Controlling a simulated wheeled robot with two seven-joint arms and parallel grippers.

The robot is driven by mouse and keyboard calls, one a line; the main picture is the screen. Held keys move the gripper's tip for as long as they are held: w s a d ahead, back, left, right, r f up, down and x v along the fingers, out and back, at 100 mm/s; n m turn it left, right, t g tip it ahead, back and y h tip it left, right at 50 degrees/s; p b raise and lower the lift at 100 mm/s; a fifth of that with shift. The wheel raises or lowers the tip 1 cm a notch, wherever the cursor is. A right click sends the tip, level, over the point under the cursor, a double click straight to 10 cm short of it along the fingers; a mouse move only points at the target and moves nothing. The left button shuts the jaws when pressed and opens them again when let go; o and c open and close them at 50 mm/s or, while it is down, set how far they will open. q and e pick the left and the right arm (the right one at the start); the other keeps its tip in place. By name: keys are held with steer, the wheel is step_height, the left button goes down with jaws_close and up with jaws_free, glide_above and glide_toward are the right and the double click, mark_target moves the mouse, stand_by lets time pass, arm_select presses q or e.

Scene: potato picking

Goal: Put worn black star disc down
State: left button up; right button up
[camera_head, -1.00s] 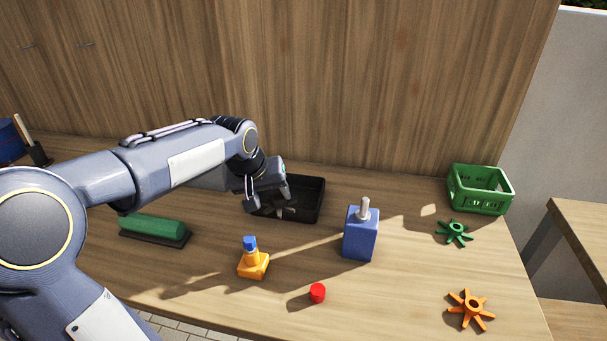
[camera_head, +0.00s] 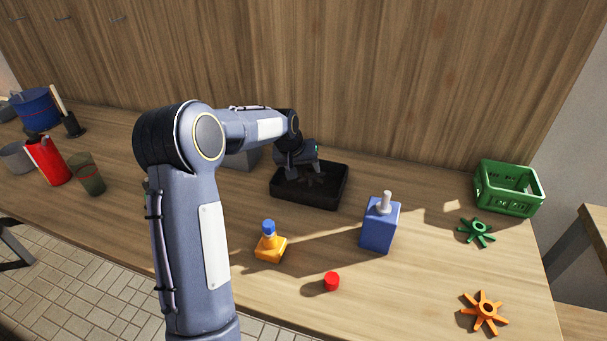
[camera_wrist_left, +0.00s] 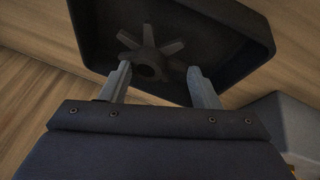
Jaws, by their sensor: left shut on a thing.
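The worn black star disc (camera_wrist_left: 150,58) is dark, with stubby arms around a central hub; it shows in the left wrist view inside a black tray (camera_wrist_left: 245,45). In the head view the disc (camera_head: 316,180) is a faint dark shape in the black tray (camera_head: 308,201). My left gripper (camera_head: 304,172) reaches down into this tray. Whether the disc touches the tray floor is unclear. My right gripper is not in view.
A green star (camera_head: 476,231), orange star (camera_head: 485,312) and green crate (camera_head: 508,188) are at the right. A red jug (camera_head: 50,162) is at the left.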

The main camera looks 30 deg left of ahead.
mark_target(303, 176)
arm_select(q)
steer(key=shift+w+a+f, duration=0.1)
steer(key=shift+w+f, duration=0.05)
steer(key=shift+f, duration=0.1)
steer(key=shift+w+f, duration=0.1)
steer(key=shift+f, duration=1.5)
steer(key=shift+f, duration=0.2)
steer(key=o, duration=1.1)
steer(key=shift+r, duration=0.1)
